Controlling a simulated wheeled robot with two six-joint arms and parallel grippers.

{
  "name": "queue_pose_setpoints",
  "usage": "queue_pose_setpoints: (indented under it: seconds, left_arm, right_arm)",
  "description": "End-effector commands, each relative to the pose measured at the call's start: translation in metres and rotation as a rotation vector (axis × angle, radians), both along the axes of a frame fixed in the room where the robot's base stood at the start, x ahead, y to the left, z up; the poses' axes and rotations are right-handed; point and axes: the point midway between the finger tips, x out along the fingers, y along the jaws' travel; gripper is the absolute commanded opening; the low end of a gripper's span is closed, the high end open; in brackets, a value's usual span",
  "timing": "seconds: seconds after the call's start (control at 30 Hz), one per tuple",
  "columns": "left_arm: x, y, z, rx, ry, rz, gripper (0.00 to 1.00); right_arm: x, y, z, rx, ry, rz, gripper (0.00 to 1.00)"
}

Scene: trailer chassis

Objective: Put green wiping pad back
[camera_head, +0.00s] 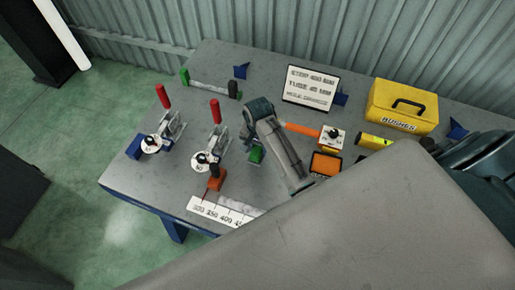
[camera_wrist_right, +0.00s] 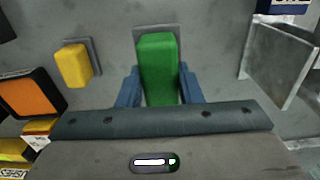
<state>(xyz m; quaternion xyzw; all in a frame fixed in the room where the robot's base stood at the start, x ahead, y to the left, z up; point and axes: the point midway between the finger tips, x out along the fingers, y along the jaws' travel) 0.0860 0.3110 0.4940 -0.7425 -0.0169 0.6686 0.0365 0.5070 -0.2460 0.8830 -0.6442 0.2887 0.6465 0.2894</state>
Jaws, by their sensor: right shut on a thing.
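The green wiping pad (camera_wrist_right: 158,68) is upright in the right wrist view, between the two blue fingers of my right gripper (camera_wrist_right: 160,88). The gripper is shut on it. A grey square patch or plate shows just behind the pad; I cannot tell whether the pad touches it. In the head view the green pad (camera_head: 256,156) shows low under my right gripper (camera_head: 255,143), over the middle of the grey table (camera_head: 140,185). My arm hides part of the pad there. My left gripper is not in view.
A yellow pad (camera_wrist_right: 74,65) on a similar grey patch and an orange pad (camera_wrist_right: 30,94) in a black frame are left of the gripper in the wrist view. Red-handled clamps (camera_head: 215,130), a sign (camera_head: 310,88) and a yellow box (camera_head: 403,105) stand around the table.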

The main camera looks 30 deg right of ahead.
Motion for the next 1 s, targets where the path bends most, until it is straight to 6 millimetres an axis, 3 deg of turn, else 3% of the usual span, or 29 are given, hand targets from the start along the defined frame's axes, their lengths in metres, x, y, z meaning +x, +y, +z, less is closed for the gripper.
queue_pose_setpoints:
  seconds: [0.1, 0.4, 0.73, 0.77, 0.83, 0.87, 1.0]
  left_arm:
    - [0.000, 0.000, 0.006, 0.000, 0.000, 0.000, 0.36]
    - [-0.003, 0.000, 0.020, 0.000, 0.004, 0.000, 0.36]
    - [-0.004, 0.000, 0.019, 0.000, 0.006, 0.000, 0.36]
    - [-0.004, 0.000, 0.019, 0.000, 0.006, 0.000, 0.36]
    - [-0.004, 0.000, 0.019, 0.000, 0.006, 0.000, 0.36]
    - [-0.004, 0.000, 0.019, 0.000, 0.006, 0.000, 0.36]
    - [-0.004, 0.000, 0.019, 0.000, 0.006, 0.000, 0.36]
  right_arm:
    - [0.008, -0.003, -0.001, -0.001, 0.001, -0.001, 0.08]
    - [0.007, -0.002, -0.035, -0.001, -0.001, 0.000, 0.08]
    - [0.007, -0.002, -0.038, 0.000, 0.000, 0.000, 0.08]
    - [0.007, -0.002, -0.039, -0.001, 0.001, 0.000, 0.36]
    - [0.007, -0.002, -0.038, 0.000, 0.000, 0.000, 0.50]
    - [0.007, -0.002, -0.038, -0.001, -0.001, 0.000, 0.54]
    - [0.007, -0.002, -0.038, -0.001, -0.001, 0.000, 0.54]
